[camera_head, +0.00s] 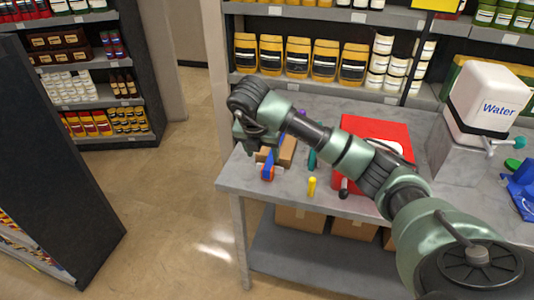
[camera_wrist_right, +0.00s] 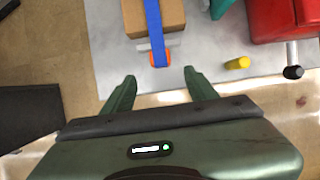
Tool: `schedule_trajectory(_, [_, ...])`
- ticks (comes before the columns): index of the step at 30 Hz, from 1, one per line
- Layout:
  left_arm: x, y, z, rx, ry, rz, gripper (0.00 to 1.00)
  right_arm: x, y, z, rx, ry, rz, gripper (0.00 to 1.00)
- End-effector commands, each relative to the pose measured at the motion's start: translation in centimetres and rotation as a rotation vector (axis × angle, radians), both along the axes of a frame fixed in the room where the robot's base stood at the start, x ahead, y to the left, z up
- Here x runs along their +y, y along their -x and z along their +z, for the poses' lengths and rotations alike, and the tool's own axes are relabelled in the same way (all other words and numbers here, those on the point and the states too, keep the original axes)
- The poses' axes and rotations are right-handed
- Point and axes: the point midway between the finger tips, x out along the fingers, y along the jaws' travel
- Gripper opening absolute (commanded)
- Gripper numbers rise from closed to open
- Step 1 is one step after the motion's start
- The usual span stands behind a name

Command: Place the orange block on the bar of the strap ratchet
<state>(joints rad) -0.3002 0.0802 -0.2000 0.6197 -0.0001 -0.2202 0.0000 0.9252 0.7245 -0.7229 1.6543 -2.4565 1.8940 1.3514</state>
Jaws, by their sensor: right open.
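A cardboard box (camera_wrist_right: 176,17) lies on the grey table with a blue strap (camera_wrist_right: 154,22) across it. A grey metal piece, seemingly the ratchet bar (camera_wrist_right: 145,46), shows at the strap's near end. An orange piece (camera_wrist_right: 160,59), seemingly the orange block, sits there close to the table edge; I cannot tell whether it rests on the bar. It also shows in the head view (camera_head: 267,174). My right gripper (camera_wrist_right: 160,75) is open and empty, its fingers spread on either side of and just short of the orange piece. My left gripper is not in view.
A yellow cylinder (camera_wrist_right: 238,63) and a green object (camera_head: 312,160) lie right of the strap. A red box (camera_head: 372,134) with a black-knobbed lever (camera_head: 344,188) stands further right, near a white water container (camera_head: 488,100). Stocked shelves stand behind the table.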

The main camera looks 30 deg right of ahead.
Motion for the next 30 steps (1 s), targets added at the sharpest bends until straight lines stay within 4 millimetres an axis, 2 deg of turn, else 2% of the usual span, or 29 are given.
schedule_trajectory(8, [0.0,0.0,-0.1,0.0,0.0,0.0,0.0,0.1,0.2,0.5,0.001,-0.001,0.0,0.58])
schedule_trajectory(11, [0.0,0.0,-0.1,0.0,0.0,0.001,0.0,1.0,0.2,-0.7,0.021,-0.035,0.026,0.58])
schedule_trajectory(14, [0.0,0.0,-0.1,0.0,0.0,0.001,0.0,4.2,0.4,-4.3,0.076,-0.171,0.112,0.58])
schedule_trajectory(17, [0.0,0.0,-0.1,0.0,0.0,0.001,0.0,10.5,1.4,-9.8,0.144,-0.452,0.236,0.58])
schedule_trajectory(19, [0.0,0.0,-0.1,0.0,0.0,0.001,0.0,16.5,2.7,-13.6,0.158,-0.745,0.294,0.58])
schedule_trajectory(21, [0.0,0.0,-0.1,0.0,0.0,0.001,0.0,21.7,3.3,-16.0,0.11,-1.056,0.268,0.58])
schedule_trajectory(23, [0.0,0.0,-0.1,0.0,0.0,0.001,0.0,24.3,3.2,-17.6,0.024,-1.287,0.172,0.58])
schedule_trajectory(24, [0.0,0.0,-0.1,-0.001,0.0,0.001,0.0,25.1,2.8,-18.9,-0.048,-1.413,0.069,0.58])
schedule_trajectory(26, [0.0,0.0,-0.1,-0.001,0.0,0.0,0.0,24.7,2.2,-21.8,-0.169,-1.55,-0.14,0.58])
schedule_trajectory(28, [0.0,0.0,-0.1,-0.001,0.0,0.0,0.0,22.3,2.6,-27.2,-0.309,-1.611,-0.452,0.58])
schedule_trajectory(30, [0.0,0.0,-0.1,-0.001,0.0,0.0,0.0,19.0,4.5,-33.1,-0.41,-1.575,-0.743,0.58])
